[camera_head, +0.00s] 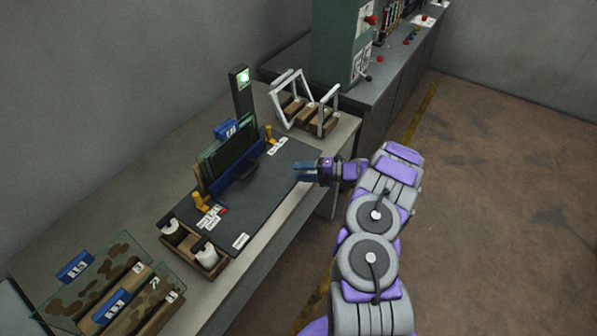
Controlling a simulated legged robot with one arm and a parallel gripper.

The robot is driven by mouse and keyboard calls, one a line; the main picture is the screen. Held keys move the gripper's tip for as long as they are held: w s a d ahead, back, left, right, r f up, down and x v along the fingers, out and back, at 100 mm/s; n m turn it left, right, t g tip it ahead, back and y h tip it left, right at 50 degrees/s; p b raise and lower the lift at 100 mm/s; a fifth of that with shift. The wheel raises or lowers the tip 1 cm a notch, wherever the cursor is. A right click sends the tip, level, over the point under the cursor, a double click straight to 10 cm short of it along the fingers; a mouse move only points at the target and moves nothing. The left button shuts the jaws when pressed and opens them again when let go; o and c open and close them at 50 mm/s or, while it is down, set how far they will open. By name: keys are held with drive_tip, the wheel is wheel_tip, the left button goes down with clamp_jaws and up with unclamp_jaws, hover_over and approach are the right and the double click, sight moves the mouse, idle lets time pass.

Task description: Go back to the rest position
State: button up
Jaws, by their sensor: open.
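My gripper (305,171) is open, with its dark blue fingers pointing left. It is over the right front part of the dark work mat (262,194), and nothing shows between the fingers. My purple and grey arm comes up from the bottom of the picture and bends left at the wrist. A dark green panel in a blue holder (231,158) stands on the mat, left of and apart from my gripper. Yellow clamps (200,202) stand at its ends.
The mat lies on a long grey table (100,215). White frames in a wooden rack (305,106) stand behind my gripper. A wooden box with white rolls (207,257) and camouflage-patterned panels (95,283) are at the lower left. A green cabinet (340,45) stands at the back. The brown floor at right is clear.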

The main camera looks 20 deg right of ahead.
idle(0.3)
drive_tip(key=s+a+r+n+g+y, duration=0.1)
drive_tip(key=s+a+r+n+g, duration=0.15)
drive_tip(key=a+r+n, duration=0.35)
drive_tip(key=s+a+r+n+g, duration=0.1)
drive_tip(key=a+r+n+g, duration=0.25)
drive_tip(key=a+r, duration=0.35)
drive_tip(key=s+a+r+n+g+h, duration=0.35)
drive_tip(key=s+a+r+n, duration=0.6)
drive_tip(key=s+n, duration=0.35)
drive_tip(key=s+r+n+g+h, duration=0.25)
drive_tip(key=s+n+h, duration=0.25)
drive_tip(key=s+n, duration=0.8)
drive_tip(key=s+d+n+t+h, duration=0.1)
drive_tip(key=s+d+n+h, duration=0.2)
drive_tip(key=s, duration=0.5)
drive_tip(key=s+d+n+t+h, duration=0.1)
drive_tip(key=s+d+n+h, duration=0.2)
drive_tip(key=s, duration=0.5)
drive_tip(key=d+n, duration=0.1)
drive_tip(key=d, duration=0.1)
drive_tip(key=shift+s+d+n, duration=0.35)
